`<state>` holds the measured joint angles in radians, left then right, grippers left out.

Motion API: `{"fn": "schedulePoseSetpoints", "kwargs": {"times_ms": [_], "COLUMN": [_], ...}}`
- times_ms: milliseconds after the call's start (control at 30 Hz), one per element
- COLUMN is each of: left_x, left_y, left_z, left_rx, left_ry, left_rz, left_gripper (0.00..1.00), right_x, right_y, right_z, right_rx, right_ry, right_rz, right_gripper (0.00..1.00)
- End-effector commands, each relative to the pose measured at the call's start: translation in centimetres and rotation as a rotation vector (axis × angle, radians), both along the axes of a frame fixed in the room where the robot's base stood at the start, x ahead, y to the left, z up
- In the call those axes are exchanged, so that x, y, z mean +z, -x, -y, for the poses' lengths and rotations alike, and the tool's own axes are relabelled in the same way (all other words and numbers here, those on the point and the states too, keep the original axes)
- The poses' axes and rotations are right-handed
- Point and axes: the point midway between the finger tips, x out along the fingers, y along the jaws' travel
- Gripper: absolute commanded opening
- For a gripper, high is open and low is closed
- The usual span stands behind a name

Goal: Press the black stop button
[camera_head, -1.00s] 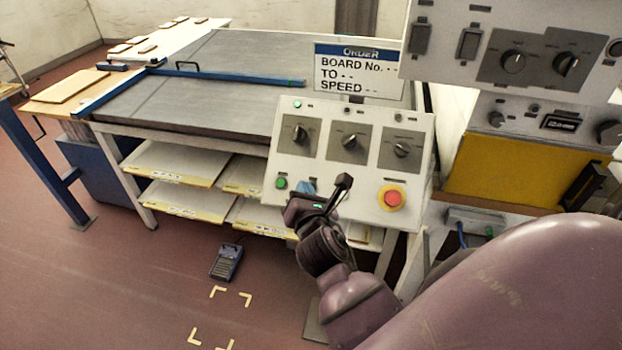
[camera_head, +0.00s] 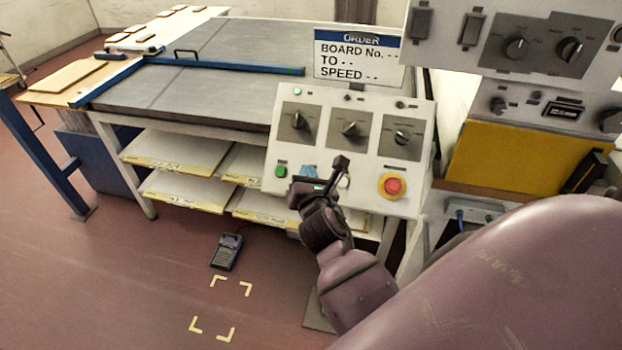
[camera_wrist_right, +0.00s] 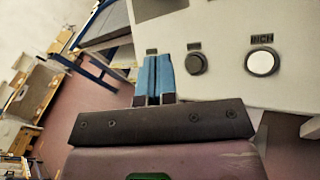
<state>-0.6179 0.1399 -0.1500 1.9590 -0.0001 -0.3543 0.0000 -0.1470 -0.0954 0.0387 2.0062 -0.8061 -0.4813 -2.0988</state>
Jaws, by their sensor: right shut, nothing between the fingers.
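The white control panel (camera_head: 350,105) stands at the centre of the head view. My right gripper (camera_head: 308,171) is shut and empty in front of its lower row, just right of the green button (camera_head: 281,171). In the wrist view its blue fingers (camera_wrist_right: 153,80) are together, left of the black button (camera_wrist_right: 196,63). They are beside this button, not over it; I cannot tell whether they touch the panel. A white round button (camera_wrist_right: 262,62) with a label is further right. In the head view my gripper and wrist hide the black button. My left gripper is not in view.
A red button on a yellow base (camera_head: 392,186) is at the panel's lower right. Several dark rotary knobs (camera_head: 350,129) sit above the lower row. An order sign (camera_head: 358,57) stands behind the panel.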

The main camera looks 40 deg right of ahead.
Motion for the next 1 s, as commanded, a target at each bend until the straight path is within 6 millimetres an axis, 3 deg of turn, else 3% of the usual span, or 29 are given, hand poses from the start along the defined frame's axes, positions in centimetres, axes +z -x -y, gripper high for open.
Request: {"fn": "schedulePoseSetpoints", "kwargs": {"times_ms": [100,400,1000], "left_x": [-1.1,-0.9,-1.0], "left_y": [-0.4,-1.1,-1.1], "left_z": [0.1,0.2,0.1], "left_rx": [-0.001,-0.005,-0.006], "left_ry": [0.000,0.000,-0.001], "left_rz": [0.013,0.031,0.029], "left_gripper": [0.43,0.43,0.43], "right_x": [-1.3,-2.9,-3.2], "right_y": [-0.6,-1.9,-2.1], "right_z": [0.8,2.1,2.5], "right_rx": [0.000,0.001,0.001], "right_ry": [0.002,0.001,0.000], "right_rz": [0.002,0.001,0.001], "right_gripper": [0.00,0.00,0.00]}}
